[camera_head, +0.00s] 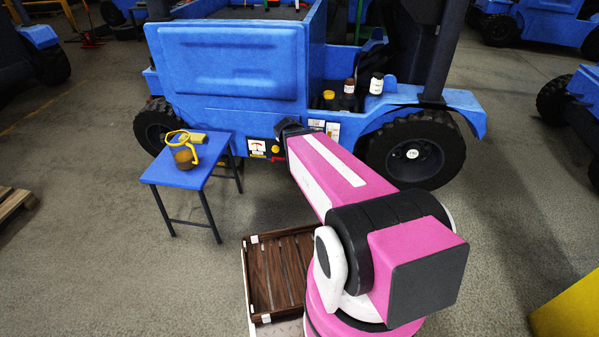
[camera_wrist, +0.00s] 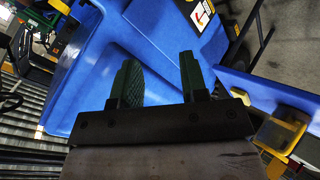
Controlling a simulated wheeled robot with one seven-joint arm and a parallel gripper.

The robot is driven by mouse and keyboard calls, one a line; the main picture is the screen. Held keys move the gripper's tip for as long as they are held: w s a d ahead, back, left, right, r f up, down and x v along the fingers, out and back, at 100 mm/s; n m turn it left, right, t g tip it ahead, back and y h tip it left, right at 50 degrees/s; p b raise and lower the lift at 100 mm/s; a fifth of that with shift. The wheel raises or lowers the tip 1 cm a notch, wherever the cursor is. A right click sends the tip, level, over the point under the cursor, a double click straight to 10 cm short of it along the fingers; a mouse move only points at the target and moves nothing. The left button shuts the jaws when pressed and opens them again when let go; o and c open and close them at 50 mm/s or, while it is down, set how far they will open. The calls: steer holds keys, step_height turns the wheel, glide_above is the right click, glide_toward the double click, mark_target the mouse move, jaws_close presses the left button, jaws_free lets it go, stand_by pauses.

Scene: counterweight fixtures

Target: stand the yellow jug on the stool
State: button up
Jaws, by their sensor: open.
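The blue-topped stool (camera_head: 215,165) stands on dark legs left of my arm in the head view. On it is a yellow looped, handle-like shape (camera_head: 178,135) with a brownish body; it may be the yellow jug, but I cannot tell its exact form or whether it is upright. In the wrist view, the stool's blue edge (camera_wrist: 265,92) seems to show at the right, with a yellow piece (camera_wrist: 278,134) beside it. My gripper (camera_wrist: 160,80) is open, its two dark fingers apart with nothing between them. It faces the blue vehicle and is mostly hidden in the head view.
The blue vehicle (camera_head: 230,60) stands close behind the stool and my gripper. Several small bottles and jars (camera_head: 348,88) stand on its side ledge. A pallet (camera_head: 14,200) lies far left. Floor left of the stool is clear.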

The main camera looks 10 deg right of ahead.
steer(key=s+f+m+g+y, duration=0.2)
steer(key=s+m+g, duration=0.6)
steer(key=s, duration=1)
steer(key=shift+f+g+y, duration=0.4)
steer(key=shift+f+g, duration=0.3)
steer(key=shift+f, duration=0.2)
